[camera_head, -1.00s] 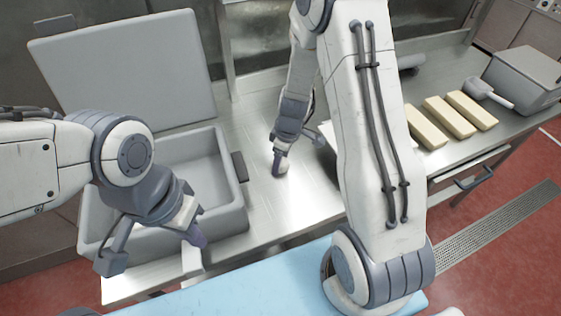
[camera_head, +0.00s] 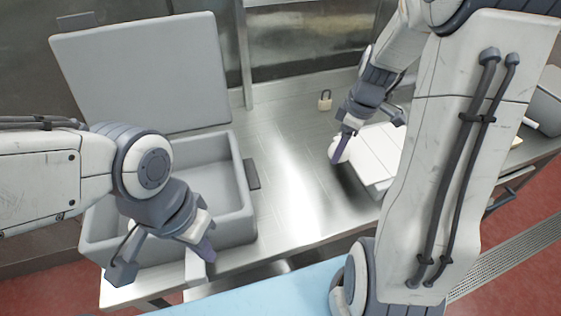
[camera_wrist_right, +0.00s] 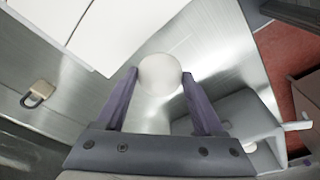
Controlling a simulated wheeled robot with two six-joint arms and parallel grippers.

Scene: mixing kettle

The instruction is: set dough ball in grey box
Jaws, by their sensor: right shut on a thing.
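The dough ball (camera_wrist_right: 160,73) is pale and round, and sits between the fingertips of my right gripper (camera_wrist_right: 158,80) in the right wrist view. In the head view my right gripper (camera_head: 343,143) is shut on the ball and points down above the steel counter, to the right of the grey box. The grey box (camera_head: 233,228) stands open at the left, its lid (camera_head: 140,75) raised behind it. The inside that I can see is empty. My left gripper (camera_head: 205,247) is at the box's front right; its finger gap is not clear.
A white box-like thing (camera_head: 378,150) lies just right of my right gripper. A padlock (camera_head: 325,100) lies at the back of the steel counter (camera_head: 285,200). Counter between the grey box and the right gripper is clear. My right arm hides much of the right side.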

